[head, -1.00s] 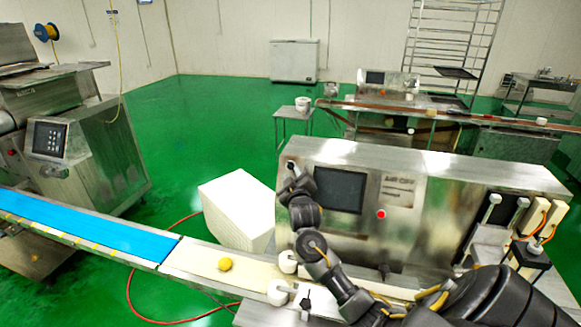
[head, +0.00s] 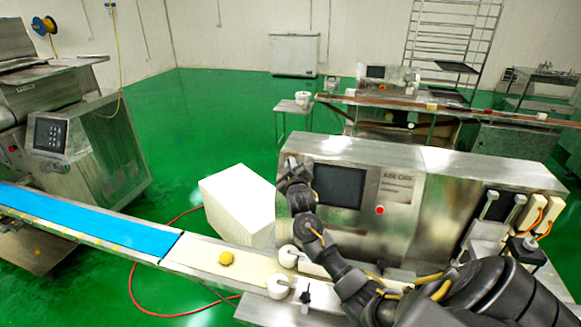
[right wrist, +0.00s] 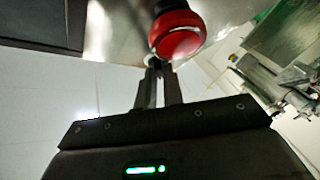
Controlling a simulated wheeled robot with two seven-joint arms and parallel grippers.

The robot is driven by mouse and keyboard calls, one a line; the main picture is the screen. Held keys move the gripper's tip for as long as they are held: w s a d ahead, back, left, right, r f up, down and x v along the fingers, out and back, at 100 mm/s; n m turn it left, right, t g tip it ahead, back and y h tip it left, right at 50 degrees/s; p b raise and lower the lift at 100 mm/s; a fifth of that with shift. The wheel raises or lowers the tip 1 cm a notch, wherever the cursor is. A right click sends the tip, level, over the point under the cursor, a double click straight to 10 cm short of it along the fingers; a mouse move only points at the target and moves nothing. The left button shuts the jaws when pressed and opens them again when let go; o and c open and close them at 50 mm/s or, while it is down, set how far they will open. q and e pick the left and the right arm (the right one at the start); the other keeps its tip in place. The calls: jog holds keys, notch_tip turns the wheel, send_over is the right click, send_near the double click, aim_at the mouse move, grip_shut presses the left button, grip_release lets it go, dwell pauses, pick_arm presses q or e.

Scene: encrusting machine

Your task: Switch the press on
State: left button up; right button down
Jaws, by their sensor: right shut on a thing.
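The press (head: 440,205) is the long steel machine at the right in the head view. Its front has a dark screen (head: 339,187) and a small red button (head: 380,210) to the right of it. My right gripper (head: 293,168) is at the panel's left end, beside the screen, and hides what it touches there. In the right wrist view, a round red knob (right wrist: 179,35) with a dark collar is at my right fingertips (right wrist: 157,68). The fingers are nearly together, shut at the knob's edge; the exact contact is hard to see. My left gripper is not in view.
A conveyor with a blue belt (head: 85,218) leads to a pale belt (head: 200,252) with a yellow ball (head: 226,258). A white block (head: 238,205) stands left of the press. Another machine (head: 75,150) is at the far left. Green floor is free behind.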

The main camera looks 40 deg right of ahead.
jog(key=m+h+b, duration=0.2)
jog(key=m, duration=0.1)
jog(key=shift+w+a+f+b, duration=0.1)
jog(key=shift+a+f+b, duration=0.1)
jog(key=shift+f+b, duration=0.2)
jog(key=m+g+h+b, duration=0.2)
jog(key=m+g+b, duration=0.1)
jog(key=m+b, duration=0.2)
jog(key=w+m+g+h+b, duration=0.1)
jog(key=m+g+h+b, duration=0.1)
jog(key=m+b, duration=0.3)
jog(key=m+g+h+b, duration=0.2)
jog(key=m+g+b, duration=0.3)
jog(key=m, duration=0.4)
jog(key=shift+w+a+h+b, duration=0.15)
jog(key=shift+a+h+b, duration=0.15)
jog(key=shift+a+h, duration=0.1)
jog(key=shift+r+m+g+b, duration=0.2)
jog(key=shift+m+g+b, duration=0.4)
jog(key=shift+m, duration=0.25)
jog(key=shift+r+m+g+b, duration=0.15)
jog(key=shift+m+g+b, duration=0.35)
jog(key=shift+m+b, duration=0.3)
jog(key=c, duration=1.5)
grip_release()
